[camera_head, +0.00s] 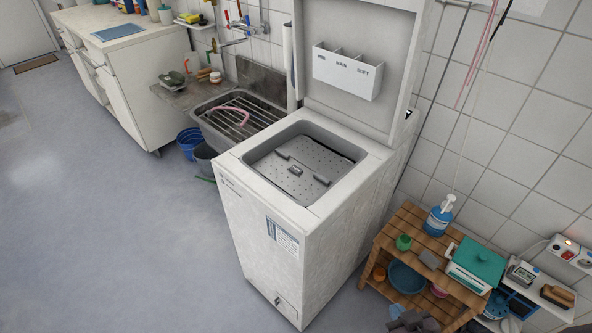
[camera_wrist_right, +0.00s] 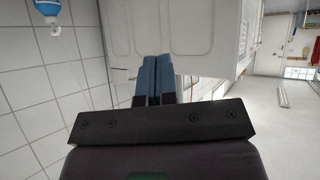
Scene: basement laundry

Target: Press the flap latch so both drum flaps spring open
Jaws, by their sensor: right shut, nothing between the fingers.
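The white top-loading washing machine (camera_head: 268,238) stands in the middle of the head view with its lid (camera_head: 359,38) raised. Inside its opening, the grey perforated drum (camera_head: 313,160) shows its flaps lying flat and closed. A small grey latch piece (camera_head: 295,170) sits near the middle of the drum, with other small grey pieces beside it. My right gripper (camera_head: 412,320) shows at the bottom edge of the head view, well away from the drum. In the right wrist view its blue fingers (camera_wrist_right: 156,78) are together and empty. My left gripper is in neither view.
A wooden shelf (camera_head: 405,222) with a blue bottle (camera_head: 439,215), a teal-lidded box (camera_head: 477,262) and bowls stands right of the machine. A sink (camera_head: 213,132) and buckets (camera_head: 188,141) are behind left. The floor at left is clear.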

